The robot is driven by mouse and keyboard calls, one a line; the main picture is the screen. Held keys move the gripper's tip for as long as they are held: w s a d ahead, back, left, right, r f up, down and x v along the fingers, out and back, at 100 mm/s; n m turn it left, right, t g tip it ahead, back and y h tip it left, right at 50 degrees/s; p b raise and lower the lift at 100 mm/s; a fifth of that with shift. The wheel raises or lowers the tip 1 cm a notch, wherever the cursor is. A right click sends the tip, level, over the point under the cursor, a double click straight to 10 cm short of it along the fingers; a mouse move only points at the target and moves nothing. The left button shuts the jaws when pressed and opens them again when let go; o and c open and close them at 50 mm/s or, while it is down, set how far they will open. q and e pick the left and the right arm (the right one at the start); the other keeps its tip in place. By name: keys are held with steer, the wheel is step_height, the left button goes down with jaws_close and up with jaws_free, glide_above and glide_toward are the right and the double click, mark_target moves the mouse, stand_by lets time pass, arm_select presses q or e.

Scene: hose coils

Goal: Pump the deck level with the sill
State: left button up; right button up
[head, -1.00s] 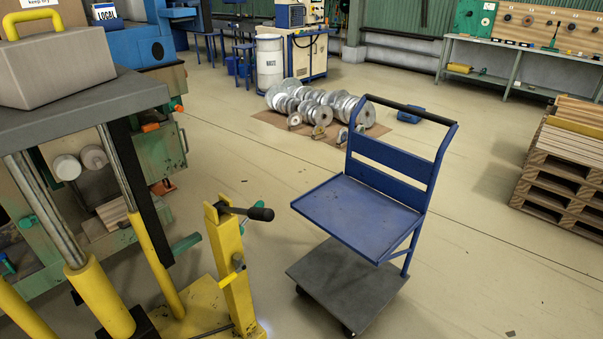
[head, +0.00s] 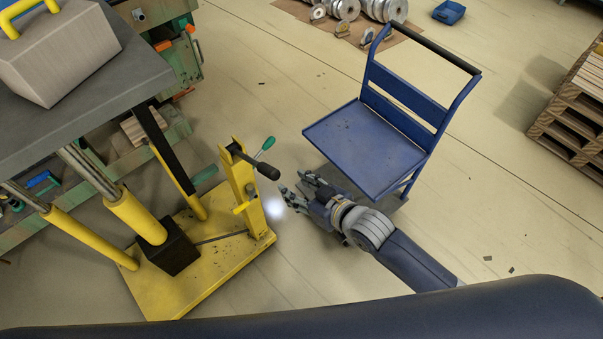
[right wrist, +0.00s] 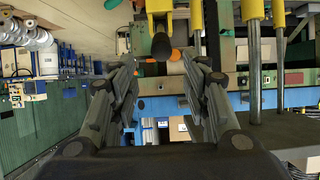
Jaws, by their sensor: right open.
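The dark grey deck (head: 130,75) stands on yellow and steel posts above a yellow base (head: 165,293), at the left of the head view. A yellow pump column (head: 243,190) rises from the base. Its lever has a black grip (head: 268,171) that points right and slightly down. My right gripper (head: 291,188) is open and empty, just right of and below the grip, apart from it. In the right wrist view, the grip's round end (right wrist: 162,47) lies ahead between the open fingers (right wrist: 158,78). I cannot pick out the sill for certain. My left gripper is not in view.
A grey case (head: 60,55) with a yellow handle sits on the deck. A small lever with a green knob (head: 268,143) is beside the pump grip. A blue cart (head: 365,150) stands close behind my right arm. Pallets (head: 575,115) are at the right. The floor between is clear.

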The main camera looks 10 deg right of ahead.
mark_target(277, 176)
steer(key=b+x, duration=0.1)
steer(key=x, duration=0.1)
steer(key=b+x, duration=0.1)
steer(key=b, duration=0.1)
steer(key=shift+w+a+f, duration=0.15)
steer(key=shift+a+f, duration=0.05)
steer(key=shift+f, duration=0.2)
steer(key=b+x, duration=0.4)
steer(key=shift+w+a+f, duration=0.2)
steer(key=shift+r, duration=0.2)
steer(key=shift+a, duration=0.1)
steer(key=shift+w, duration=0.1)
steer(key=shift+f, duration=0.1)
